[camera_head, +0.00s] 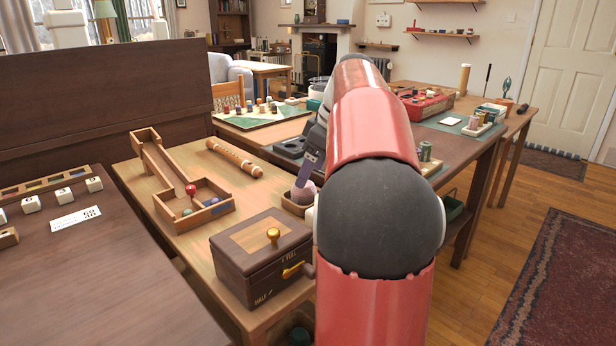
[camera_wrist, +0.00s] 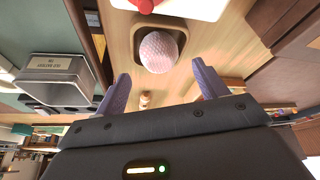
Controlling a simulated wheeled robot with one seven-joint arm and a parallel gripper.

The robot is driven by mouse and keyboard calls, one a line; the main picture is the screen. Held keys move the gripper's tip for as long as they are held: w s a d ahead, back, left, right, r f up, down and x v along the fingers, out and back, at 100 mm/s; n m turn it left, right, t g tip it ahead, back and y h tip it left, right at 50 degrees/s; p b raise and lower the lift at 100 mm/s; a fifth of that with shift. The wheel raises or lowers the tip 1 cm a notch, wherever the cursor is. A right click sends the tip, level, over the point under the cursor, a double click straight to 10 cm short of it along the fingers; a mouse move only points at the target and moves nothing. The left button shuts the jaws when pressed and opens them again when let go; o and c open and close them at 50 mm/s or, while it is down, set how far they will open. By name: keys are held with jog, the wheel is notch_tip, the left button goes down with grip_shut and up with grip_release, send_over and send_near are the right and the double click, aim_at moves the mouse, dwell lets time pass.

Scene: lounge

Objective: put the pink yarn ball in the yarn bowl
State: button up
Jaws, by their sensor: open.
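The pink yarn ball (camera_wrist: 158,52) is in the middle of the upper wrist view, just beyond my fingertips. It lies in or over a brown, rounded container (camera_wrist: 122,31), which looks like the yarn bowl; I cannot tell whether it rests on the bottom. In the head view the ball (camera_head: 304,191) shows partly inside the brown bowl (camera_head: 291,207) on the light wooden table, with my arm hiding the right side. My gripper (camera_wrist: 160,77) is open, its two purple fingers spread wide and apart from the ball. One finger also shows above the bowl in the head view (camera_head: 309,172).
A dark wooden box with a crank (camera_head: 262,262) stands in front of the bowl. A wooden ramp tray (camera_head: 200,205) with small balls and a wooden flute-like stick (camera_head: 234,158) lie left. Bare tabletop lies between stick and box.

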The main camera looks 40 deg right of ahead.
jog(key=p+v, duration=0.1)
jog(key=v, duration=0.8)
